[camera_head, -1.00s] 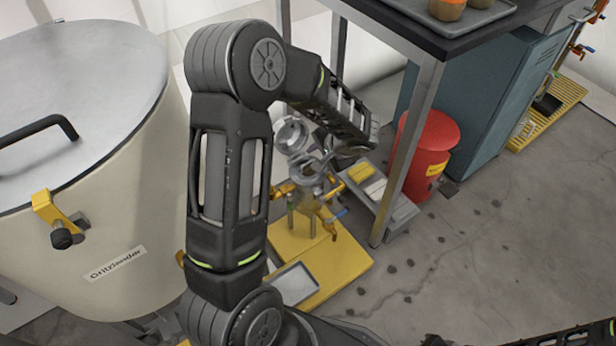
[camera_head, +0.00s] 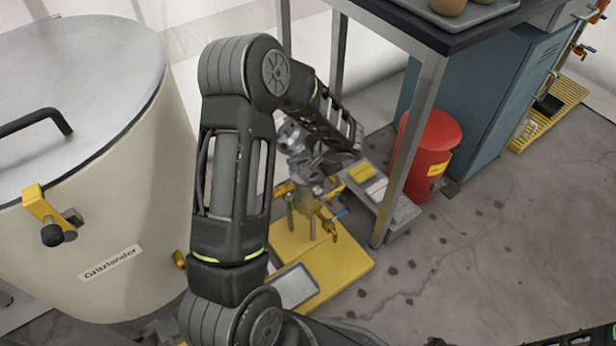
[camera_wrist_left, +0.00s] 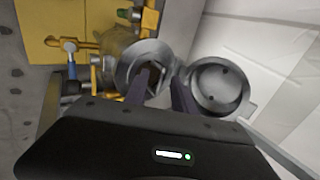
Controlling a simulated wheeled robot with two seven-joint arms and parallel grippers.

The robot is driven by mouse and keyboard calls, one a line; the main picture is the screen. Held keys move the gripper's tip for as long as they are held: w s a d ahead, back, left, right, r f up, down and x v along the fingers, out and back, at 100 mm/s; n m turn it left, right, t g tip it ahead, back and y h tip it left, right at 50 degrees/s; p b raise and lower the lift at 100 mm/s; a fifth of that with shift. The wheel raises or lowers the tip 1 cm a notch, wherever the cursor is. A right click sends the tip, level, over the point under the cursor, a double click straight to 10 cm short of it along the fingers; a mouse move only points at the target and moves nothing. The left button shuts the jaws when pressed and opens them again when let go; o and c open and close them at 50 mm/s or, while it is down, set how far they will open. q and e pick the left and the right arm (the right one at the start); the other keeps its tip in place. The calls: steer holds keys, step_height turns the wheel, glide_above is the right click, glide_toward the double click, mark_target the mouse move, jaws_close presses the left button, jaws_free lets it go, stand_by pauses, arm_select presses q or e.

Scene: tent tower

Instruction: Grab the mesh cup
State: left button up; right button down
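A metal vessel with an open round mouth (camera_wrist_left: 128,68) stands on a yellow stand (camera_head: 335,262); its body shows in the head view (camera_head: 307,196). A round metal lid or cup (camera_wrist_left: 218,86) sits beside the mouth in the left wrist view. The mesh cup is not clearly distinguishable; a dark shape shows inside the mouth. My left gripper (camera_wrist_left: 160,92) is at the vessel, its two fingers apart. One finger reaches over the mouth, the other lies between mouth and lid. Contact cannot be told. My right gripper is not in view.
A large cream tank (camera_head: 75,190) stands left. A table leg (camera_head: 411,150) and a red bin (camera_head: 428,155) stand right of the vessel. A grey tray (camera_head: 400,212) with yellow and white pieces lies near the leg. The floor at right is mostly clear.

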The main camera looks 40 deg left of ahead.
arm_select(q)
steer(key=shift+c, duration=0.2)
stand_by(0.4)
jaws_close()
stand_by(1.2)
